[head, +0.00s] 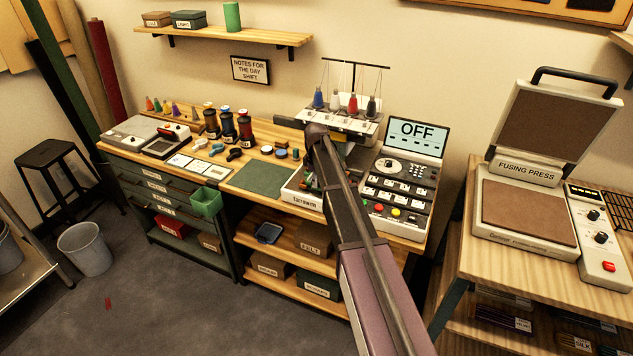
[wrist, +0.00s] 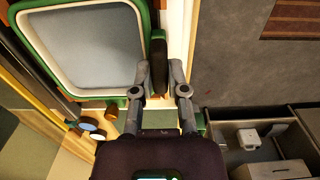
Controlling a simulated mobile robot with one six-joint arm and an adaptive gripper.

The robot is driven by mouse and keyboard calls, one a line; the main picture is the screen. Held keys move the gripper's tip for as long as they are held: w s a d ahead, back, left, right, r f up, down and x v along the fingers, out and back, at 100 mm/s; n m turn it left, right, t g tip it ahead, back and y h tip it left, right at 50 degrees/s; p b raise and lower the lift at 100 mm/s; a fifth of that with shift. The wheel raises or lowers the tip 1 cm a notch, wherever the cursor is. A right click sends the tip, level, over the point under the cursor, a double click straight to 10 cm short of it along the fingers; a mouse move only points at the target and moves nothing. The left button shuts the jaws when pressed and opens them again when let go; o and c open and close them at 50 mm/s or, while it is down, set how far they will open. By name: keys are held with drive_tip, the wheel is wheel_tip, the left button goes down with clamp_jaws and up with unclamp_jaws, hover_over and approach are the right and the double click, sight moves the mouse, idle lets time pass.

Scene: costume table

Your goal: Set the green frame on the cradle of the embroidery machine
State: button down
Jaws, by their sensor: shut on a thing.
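The green frame (wrist: 137,20) holds pale grey fabric and fills the upper left of the wrist view. My gripper (wrist: 161,84) is shut on the dark grip (wrist: 158,62) at the frame's right side. My arm crosses in front of the machine and hides my gripper, most of the frame and the cradle area. Whether the frame touches the cradle cannot be told.
The machine's control panel (head: 398,191) stands right of my arm. A fusing press (head: 526,213) stands on a separate table at right. Open floor lies in front.

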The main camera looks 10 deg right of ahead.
drive_tip(key=shift+f, duration=0.3)
drive_tip(key=c, duration=0.6)
unclamp_jaws()
drive_tip(key=shift+r, duration=0.1)
drive_tip(key=shift+r+p, duration=2.05)
drive_tip(key=shift+r, duration=0.15)
drive_tip(key=shift+s+a+r+p, duration=0.5)
drive_tip(key=shift+s+a, duration=0.1)
drive_tip(key=shift+s, duration=0.2)
drive_tip(key=shift+s+a+r+p, duration=0.5)
drive_tip(key=shift+s+a, duration=0.1)
drive_tip(key=shift+s, duration=0.25)
drive_tip(key=shift+s+a+r+p, duration=0.5)
drive_tip(key=shift+s+a, duration=0.1)
drive_tip(key=shift+s, duration=0.2)
